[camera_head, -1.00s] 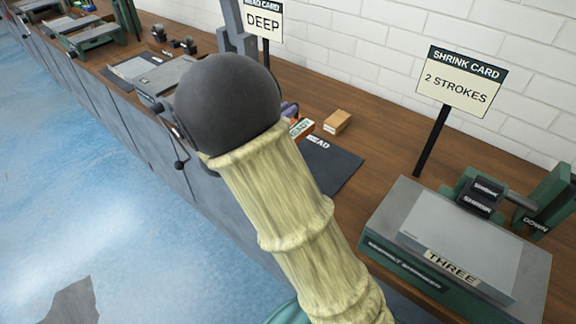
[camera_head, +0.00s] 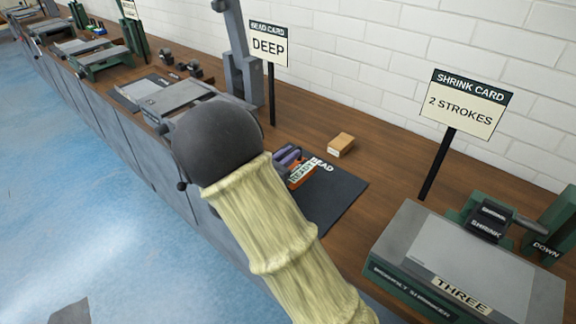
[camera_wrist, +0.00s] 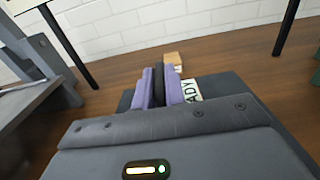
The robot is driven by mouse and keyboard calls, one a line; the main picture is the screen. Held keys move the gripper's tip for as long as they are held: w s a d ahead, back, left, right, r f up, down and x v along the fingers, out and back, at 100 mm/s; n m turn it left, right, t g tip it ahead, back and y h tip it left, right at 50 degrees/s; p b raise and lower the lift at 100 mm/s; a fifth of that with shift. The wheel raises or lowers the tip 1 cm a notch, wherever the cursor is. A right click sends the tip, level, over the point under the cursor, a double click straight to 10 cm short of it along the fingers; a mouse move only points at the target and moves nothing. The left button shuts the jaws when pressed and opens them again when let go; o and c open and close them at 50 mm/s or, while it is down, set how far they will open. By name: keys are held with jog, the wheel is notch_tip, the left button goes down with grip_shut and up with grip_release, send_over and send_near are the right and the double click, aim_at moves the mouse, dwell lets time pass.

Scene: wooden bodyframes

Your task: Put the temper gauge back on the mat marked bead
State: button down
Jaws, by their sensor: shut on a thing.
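My gripper (camera_wrist: 160,82), with purple fingers, is shut on the temper gauge, a small piece with a pale READY label (camera_wrist: 191,90) on its side. In the head view the gauge (camera_head: 301,173) shows an orange edge beside my fingers. It appears over the left part of the dark mat marked BEAD (camera_head: 343,194), next to the white lettering. I cannot tell whether it touches the mat. My arm hides part of the mat in the head view, and my fingers hide part of the gauge. The mat (camera_wrist: 225,84) also shows in the wrist view.
A small wooden block (camera_head: 341,144) lies on the bench behind the mat. The BEAD CARD sign (camera_head: 268,45) and a grey machine (camera_head: 178,98) stand left. The green shrinker (camera_head: 440,275) and SHRINK CARD sign (camera_head: 464,100) stand right. Bare wood separates mat and shrinker.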

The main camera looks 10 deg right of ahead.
jog(key=shift+f, duration=1.6)
jog(key=shift+f+b, duration=0.15)
jog(key=shift+b, duration=0.15)
jog(key=c, duration=1.5)
grip_release()
jog(key=shift+o, duration=0.2)
jog(key=v, duration=1.2)
jog(key=shift+p, duration=0.45)
